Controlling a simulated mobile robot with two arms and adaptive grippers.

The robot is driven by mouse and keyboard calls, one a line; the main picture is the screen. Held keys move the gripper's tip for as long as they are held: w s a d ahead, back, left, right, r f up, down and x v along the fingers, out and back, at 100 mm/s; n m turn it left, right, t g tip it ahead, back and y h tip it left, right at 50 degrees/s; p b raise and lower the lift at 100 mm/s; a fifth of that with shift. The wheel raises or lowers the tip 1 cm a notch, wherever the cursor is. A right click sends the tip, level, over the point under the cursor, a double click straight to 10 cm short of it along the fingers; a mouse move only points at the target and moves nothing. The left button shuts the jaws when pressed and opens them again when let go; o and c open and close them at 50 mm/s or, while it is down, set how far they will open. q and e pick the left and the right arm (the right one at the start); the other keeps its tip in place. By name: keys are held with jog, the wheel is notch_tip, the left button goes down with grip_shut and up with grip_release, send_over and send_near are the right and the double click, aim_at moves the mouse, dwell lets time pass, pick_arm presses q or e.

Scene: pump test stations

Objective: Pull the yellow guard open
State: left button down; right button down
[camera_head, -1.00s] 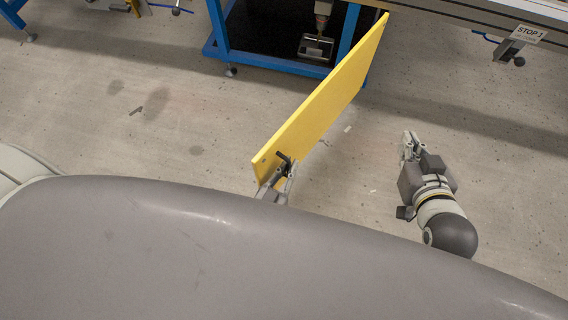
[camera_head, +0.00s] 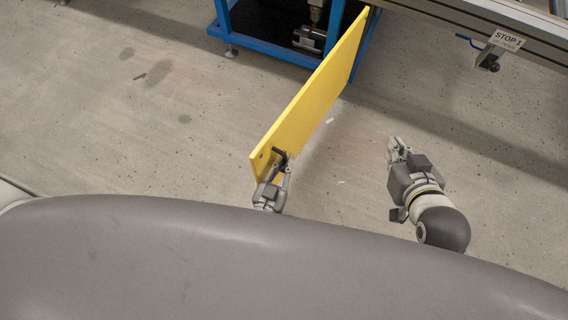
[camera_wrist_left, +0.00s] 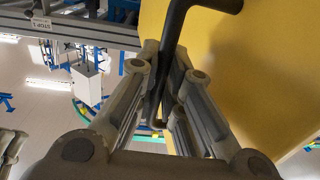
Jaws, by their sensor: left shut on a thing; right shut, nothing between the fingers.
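The yellow guard (camera_head: 312,98) is a flat panel that stands swung out from the blue-framed station (camera_head: 284,50), its near end close to my body. A black handle (camera_head: 281,158) is fixed near that end. My left gripper (camera_head: 280,168) is shut on the handle. In the left wrist view the black handle (camera_wrist_left: 176,45) runs down between the fingers of my left gripper (camera_wrist_left: 165,85), beside the yellow guard (camera_wrist_left: 240,70). My right gripper (camera_head: 396,148) is shut and empty, above the floor to the right of the guard, apart from it.
A metal rail (camera_head: 480,22) runs along the top right, with a small device and a "STOP" sign (camera_head: 507,41) on it. A dark device (camera_head: 308,38) sits inside the station. The concrete floor (camera_head: 130,120) left of the guard is clear.

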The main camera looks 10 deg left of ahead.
pick_arm(q)
jog(key=shift+d, duration=0.1)
dwell(0.3)
jog(key=c, duration=1.8)
grip_release()
jog(key=shift+s, duration=0.15)
jog(key=s, duration=0.4)
jog(key=s+a, duration=0.1)
jog(key=s, duration=0.2)
jog(key=s+a, duration=0.1)
jog(key=s, duration=0.3)
jog(key=shift+s, duration=0.3)
